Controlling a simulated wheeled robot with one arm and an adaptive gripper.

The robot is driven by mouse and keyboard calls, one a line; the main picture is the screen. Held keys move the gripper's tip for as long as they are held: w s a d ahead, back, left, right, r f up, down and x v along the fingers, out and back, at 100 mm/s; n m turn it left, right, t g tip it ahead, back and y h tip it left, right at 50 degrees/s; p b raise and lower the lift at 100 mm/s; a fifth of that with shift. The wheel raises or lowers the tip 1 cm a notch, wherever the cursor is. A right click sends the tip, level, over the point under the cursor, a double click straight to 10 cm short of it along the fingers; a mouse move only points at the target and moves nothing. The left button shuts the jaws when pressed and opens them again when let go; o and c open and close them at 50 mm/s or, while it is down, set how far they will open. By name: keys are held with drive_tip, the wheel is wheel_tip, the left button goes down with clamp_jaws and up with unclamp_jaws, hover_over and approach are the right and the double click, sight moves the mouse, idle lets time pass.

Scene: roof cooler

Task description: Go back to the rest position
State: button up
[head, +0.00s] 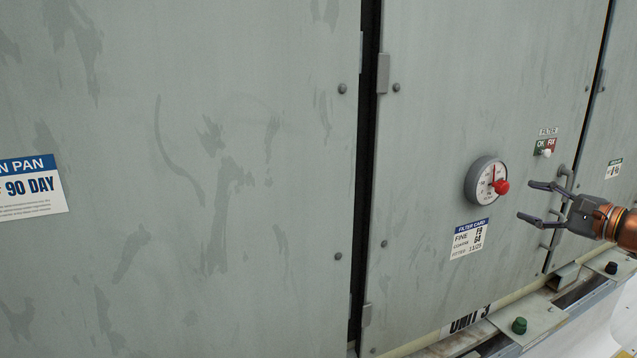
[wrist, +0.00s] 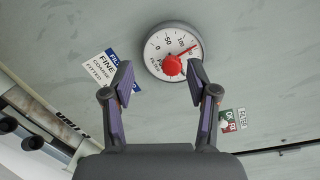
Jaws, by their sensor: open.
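My gripper (head: 530,203) is at the right of the head view, with its two fingers spread and nothing between them. It points left toward the grey panel, near a round gauge (head: 479,181) with a red knob (head: 502,187). In the wrist view my gripper (wrist: 163,84) is open, and the gauge (wrist: 157,48) with its red knob (wrist: 172,66) lies beyond the fingertips. The fingers look apart from the gauge, though the exact distance cannot be told.
A filter card (head: 469,239) is below the gauge, and a small green and red label (head: 545,146) with a white knob is above right. A handle (head: 562,183) is close behind my gripper. A ledge with a green knob (head: 519,325) runs along the bottom. The left panel is flat.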

drive_tip(key=s+a+f+n+g+y, duration=0.15)
drive_tip(key=a+n+g, duration=0.3)
drive_tip(key=a, duration=0.95)
drive_tip(key=s+a+f+n+g+y, duration=0.1)
drive_tip(key=s+a+f+n+g, duration=0.25)
drive_tip(key=a, duration=1.15)
drive_tip(key=s+a+f+n+g+h, duration=0.2)
drive_tip(key=s+a+f+n+g, duration=0.3)
drive_tip(key=s+a, duration=0.35)
drive_tip(key=s+d+f+n+g+h, duration=0.2)
drive_tip(key=s+f, duration=0.5)
drive_tip(key=s, duration=0.4)
drive_tip(key=s+d+f+n+g+h, duration=0.2)
drive_tip(key=s+d+f+n+h, duration=0.1)
drive_tip(key=s+f, duration=0.5)
drive_tip(key=s+d+h, duration=0.1)
drive_tip(key=s+h, duration=0.1)
drive_tip(key=s, duration=0.1)
drive_tip(key=shift+s+h, duration=0.15)
drive_tip(key=shift+h, duration=0.2)
drive_tip(key=shift+d, duration=0.15)
